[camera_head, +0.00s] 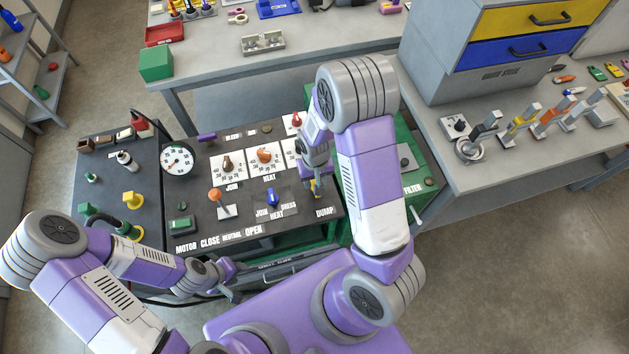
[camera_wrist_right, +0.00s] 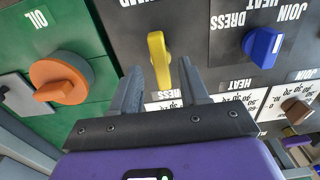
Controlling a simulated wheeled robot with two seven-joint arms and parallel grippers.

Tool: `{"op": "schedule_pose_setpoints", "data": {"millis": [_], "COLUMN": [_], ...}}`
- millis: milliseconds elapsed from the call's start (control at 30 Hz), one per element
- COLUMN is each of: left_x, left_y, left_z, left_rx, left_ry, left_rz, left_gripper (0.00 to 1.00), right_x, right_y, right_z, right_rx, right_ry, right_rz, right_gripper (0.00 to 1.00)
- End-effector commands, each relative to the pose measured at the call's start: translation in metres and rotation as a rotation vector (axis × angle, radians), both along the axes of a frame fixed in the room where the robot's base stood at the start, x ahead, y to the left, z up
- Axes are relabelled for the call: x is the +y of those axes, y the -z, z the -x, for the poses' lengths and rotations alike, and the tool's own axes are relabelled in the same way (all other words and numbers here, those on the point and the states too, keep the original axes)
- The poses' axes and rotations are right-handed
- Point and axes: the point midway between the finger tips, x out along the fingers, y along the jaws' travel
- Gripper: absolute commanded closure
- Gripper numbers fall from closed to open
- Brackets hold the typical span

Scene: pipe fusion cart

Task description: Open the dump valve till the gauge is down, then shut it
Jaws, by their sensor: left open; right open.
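The dump valve's yellow lever (camera_wrist_right: 158,58) stands on the dark panel in the right wrist view, beside a partly cut-off label. My right gripper (camera_wrist_right: 160,80) is open, with one finger on each side of the lever's near end; I cannot tell if they touch it. In the head view the right gripper (camera_head: 316,180) is above the DUMP label (camera_head: 325,212), and the arm partly hides the valve. The round white gauge (camera_head: 178,158) is at the panel's upper left; its reading is too small to tell. My left gripper (camera_head: 228,284) is open and empty near the panel's front edge.
A blue knob (camera_head: 271,197) and an orange-topped lever (camera_head: 215,195) are left of the dump valve. An orange knob (camera_wrist_right: 60,80) sits on the green OIL panel. A bench with drawers (camera_head: 527,48) stands to the right.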

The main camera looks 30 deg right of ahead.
Motion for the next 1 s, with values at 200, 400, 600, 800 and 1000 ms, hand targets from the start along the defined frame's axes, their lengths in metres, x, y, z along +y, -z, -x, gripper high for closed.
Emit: {"op": "schedule_pose_setpoints", "data": {"millis": [200,400,600,800,1000], "left_x": [0.000,0.000,0.000,0.000,0.000], "left_y": [0.003,0.003,0.003,0.003,0.003], "left_z": [0.000,0.000,0.000,0.000,0.000], "left_rx": [-0.001,-0.001,-0.001,-0.001,-0.001], "left_ry": [0.000,0.000,0.000,0.000,0.000], "left_rz": [0.000,0.000,0.000,0.000,0.000], "left_gripper": [0.57,0.57,0.57,0.57,0.57], "right_x": [0.000,0.000,0.000,0.000,0.000], "right_y": [0.019,0.019,0.019,0.019,0.019], "right_z": [0.000,0.000,0.000,0.000,0.000], "right_rx": [0.000,-0.001,-0.001,-0.001,0.000], "right_ry": [0.000,-0.001,-0.001,-0.001,-0.008], "right_rz": [-0.001,-0.001,-0.001,-0.001,-0.001], "right_gripper": [0.55,0.55,0.75,1.00,1.00]}}
